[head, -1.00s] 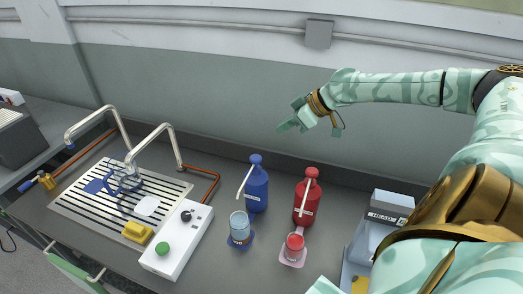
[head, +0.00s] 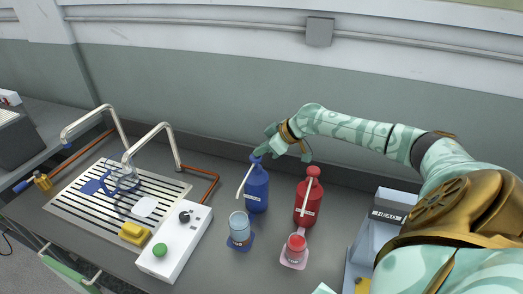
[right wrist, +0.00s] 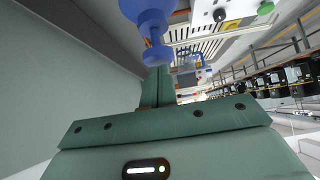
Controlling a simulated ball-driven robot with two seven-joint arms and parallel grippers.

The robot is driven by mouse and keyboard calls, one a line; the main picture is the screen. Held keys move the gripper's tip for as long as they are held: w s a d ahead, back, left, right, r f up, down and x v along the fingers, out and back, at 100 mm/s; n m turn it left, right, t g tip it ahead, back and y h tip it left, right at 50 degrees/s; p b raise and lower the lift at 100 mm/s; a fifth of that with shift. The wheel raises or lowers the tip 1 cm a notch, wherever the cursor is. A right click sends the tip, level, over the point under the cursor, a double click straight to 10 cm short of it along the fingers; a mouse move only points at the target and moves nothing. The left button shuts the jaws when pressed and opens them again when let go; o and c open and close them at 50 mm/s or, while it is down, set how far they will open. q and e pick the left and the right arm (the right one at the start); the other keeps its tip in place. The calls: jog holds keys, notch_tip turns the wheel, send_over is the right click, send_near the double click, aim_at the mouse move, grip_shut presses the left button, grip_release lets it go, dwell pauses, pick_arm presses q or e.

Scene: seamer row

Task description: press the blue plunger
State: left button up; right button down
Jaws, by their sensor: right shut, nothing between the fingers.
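The blue pump bottle (head: 256,190) stands upright on the grey worktop, with its blue plunger (head: 256,160) on top and a pale spout pointing down to the left. My right gripper (head: 264,149) is shut and empty, its fingertips at the plunger's top in the head view. In the right wrist view, the shut fingers (right wrist: 157,88) point toward the blue plunger (right wrist: 157,52), which lies just beyond their tips. I cannot tell whether they touch it. My left gripper is not in view.
A red pump bottle (head: 307,202) stands right of the blue one. A control box (head: 178,245) and slatted drain (head: 90,205) lie left; a grey HEAD unit (head: 388,215) stands right.

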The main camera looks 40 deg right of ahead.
notch_tip(320, 180, down, 2)
jog(key=shift+s+f+b, duration=0.1)
jog(key=shift+f+b, duration=0.15)
jog(key=shift+b, duration=0.05)
dwell(0.3)
jog(key=shift+s, duration=0.1)
jog(key=p+v, duration=1.1)
jog(key=v, duration=0.5)
jog(key=shift+r, duration=0.25)
jog(key=shift+d, duration=0.1)
dwell(0.3)
